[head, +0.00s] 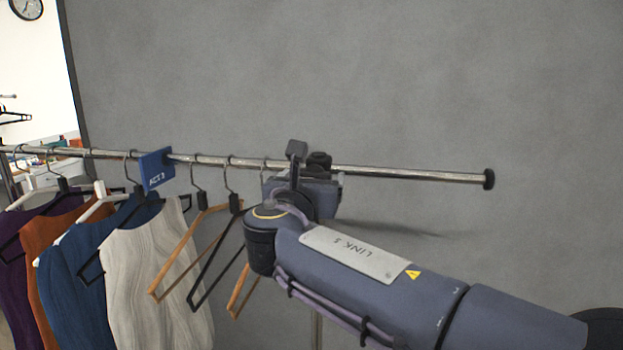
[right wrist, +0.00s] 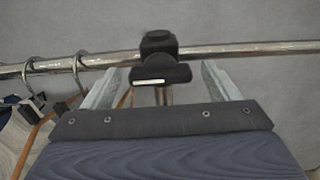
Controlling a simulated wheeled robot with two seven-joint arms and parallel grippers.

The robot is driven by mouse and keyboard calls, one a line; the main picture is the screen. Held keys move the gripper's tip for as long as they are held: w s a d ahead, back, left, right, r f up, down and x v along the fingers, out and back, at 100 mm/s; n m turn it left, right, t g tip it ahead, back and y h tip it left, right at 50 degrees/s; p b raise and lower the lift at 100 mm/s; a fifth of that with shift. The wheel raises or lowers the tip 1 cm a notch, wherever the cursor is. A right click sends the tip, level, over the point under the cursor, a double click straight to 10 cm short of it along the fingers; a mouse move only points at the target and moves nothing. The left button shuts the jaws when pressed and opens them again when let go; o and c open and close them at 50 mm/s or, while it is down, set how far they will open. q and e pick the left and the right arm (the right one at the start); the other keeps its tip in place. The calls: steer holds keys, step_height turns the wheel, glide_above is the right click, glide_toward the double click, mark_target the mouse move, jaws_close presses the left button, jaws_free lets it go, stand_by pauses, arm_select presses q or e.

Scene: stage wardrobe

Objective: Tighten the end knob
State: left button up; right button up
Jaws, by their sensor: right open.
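A black clamp (head: 319,160) sits on the metal rail above an upright post, partly hidden behind my right gripper in the head view. In the right wrist view, a dark wide knob (right wrist: 161,75) with a pale mark sticks out from this clamp (right wrist: 158,42) toward me. My right gripper (head: 300,168) is open, with one grey finger on each side of the knob in the right wrist view (right wrist: 160,82). I see gaps on both sides, and whether a finger touches it I cannot tell. A black round cap (head: 489,179) closes the rail's right end. My left gripper is not in view.
The rail (head: 410,174) runs across the view. Purple, orange, blue and cream garments (head: 150,270) hang at the left. A blue sign (head: 157,169) and bare wooden and black hangers (head: 185,255) are left of my right arm. The rail right of the clamp is clear.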

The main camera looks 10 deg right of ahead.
steer(key=c, duration=1)
steer(key=shift+f+m+b, duration=0.1)
steer(key=shift+m+b, duration=6.45)
steer(key=shift+m, duration=2.35)
steer(key=o, duration=1)
